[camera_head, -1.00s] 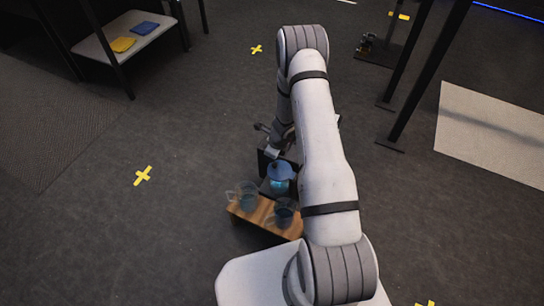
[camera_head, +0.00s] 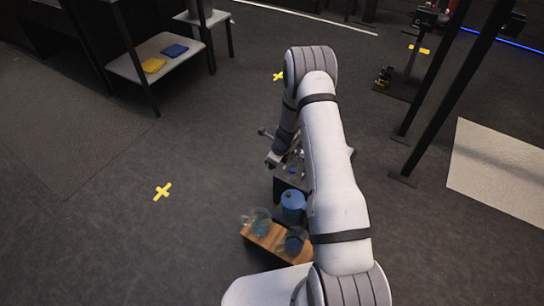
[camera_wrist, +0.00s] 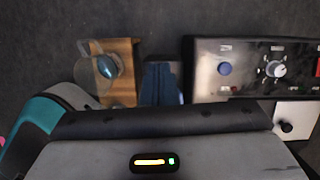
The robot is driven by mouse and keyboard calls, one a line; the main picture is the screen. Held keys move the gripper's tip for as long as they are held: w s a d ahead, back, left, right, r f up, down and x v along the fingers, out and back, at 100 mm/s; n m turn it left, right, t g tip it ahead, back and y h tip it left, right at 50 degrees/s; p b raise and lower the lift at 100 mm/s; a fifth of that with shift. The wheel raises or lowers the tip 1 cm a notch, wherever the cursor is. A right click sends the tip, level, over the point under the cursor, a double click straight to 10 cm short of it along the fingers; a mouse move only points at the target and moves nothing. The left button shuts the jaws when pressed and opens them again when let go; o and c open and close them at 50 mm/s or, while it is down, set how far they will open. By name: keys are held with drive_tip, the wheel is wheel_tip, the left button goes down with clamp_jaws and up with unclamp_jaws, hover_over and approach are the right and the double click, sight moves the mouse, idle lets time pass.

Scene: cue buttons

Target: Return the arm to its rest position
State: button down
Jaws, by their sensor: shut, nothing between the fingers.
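My arm reaches forward in the head view and bends down at its far end. In the wrist view the box (camera_wrist: 245,88) has a blue button (camera_wrist: 224,68), a white knob (camera_wrist: 275,69) and a partly cut-off red part at the right edge. I cannot see any contact between the fingers and these things.
A shelf (camera_head: 160,58) is at upper left, dark posts at right. The left floor is open.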

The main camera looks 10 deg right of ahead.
drive_tip(key=s+a+r+n+p, duration=0.15)
drive_tip(key=r+n, duration=0.25)
drive_tip(key=r, duration=0.7)
drive_tip(key=s+a+r+n+p, duration=0.1)
drive_tip(key=s+r+n+p, duration=0.25)
drive_tip(key=r, duration=0.85)
drive_tip(key=s+a+r+n+p, duration=0.15)
drive_tip(key=r+n, duration=0.25)
drive_tip(key=r, duration=0.7)
drive_tip(key=s+d+r+n+h+p, duration=0.1)
drive_tip(key=s+d+r+n+p, duration=0.1)
drive_tip(key=s+r+n+p, duration=0.2)
drive_tip(key=s+d+r+n+t+h+p, duration=0.1)
drive_tip(key=s+r+n+p, duration=0.3)
drive_tip(key=s+r+n, duration=0.6)
drive_tip(key=s+d+r, duration=0.1)
drive_tip(key=s+r, duration=0.7)
drive_tip(key=s, duration=0.3)
drive_tip(key=shift+s+r+h, duration=0.2)
drive_tip(key=shift+r+h, duration=0.1)
drive_tip(key=shift+r, duration=0.1)
drive_tip(key=shift+n, duration=0.25)
drive_tip(key=shift+s, duration=0.1)
